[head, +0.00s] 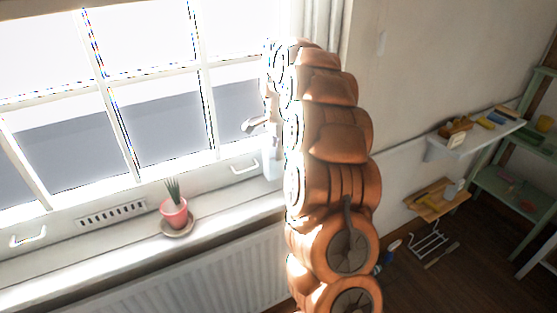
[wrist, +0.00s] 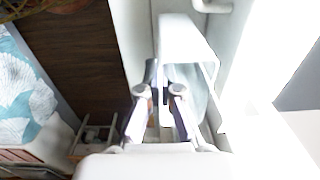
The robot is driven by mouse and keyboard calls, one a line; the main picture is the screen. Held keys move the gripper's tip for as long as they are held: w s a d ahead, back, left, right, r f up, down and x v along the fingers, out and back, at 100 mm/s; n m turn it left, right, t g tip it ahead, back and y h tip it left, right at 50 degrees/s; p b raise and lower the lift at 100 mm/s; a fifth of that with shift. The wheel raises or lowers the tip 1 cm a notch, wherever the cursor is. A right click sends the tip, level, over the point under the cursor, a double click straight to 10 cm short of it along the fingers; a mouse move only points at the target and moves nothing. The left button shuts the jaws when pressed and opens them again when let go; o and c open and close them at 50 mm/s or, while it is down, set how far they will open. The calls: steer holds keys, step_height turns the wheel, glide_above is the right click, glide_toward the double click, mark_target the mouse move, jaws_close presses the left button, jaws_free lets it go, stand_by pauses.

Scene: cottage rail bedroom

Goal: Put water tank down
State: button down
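In the wrist view, a white, partly translucent vessel, which I take to be the water tank (wrist: 190,42), is right in front of my gripper (wrist: 164,78). The two fingers stand close together with a narrow part of it between them. In the head view the pale water tank (head: 270,165) shows upright just left of my orange arm, over the window sill (head: 215,200). A grey spout-like piece sticks out to the left above it. My arm hides most of my gripper there. I cannot tell whether the tank's base touches the sill.
A pink potted plant (head: 174,211) on a saucer stands on the sill to the left. Bare sill lies between it and the tank. The window (head: 160,110) is close behind, and a radiator (head: 190,270) is below. A wall shelf (head: 470,140) with small items is at right.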

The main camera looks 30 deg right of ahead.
mark_target(279, 177)
steer(key=shift+f+p, duration=0.85)
steer(key=shift+f, duration=0.9)
steer(key=shift+f, duration=0.15)
steer(key=c, duration=1.3)
jaws_free()
step_height(279, 177, up, 12)
steer(key=b, duration=0.3)
steer(key=shift+f+b, duration=0.25)
steer(key=shift+b, duration=0.15)
steer(key=shift+s+r, duration=0.1)
steer(key=shift+r, duration=0.3)
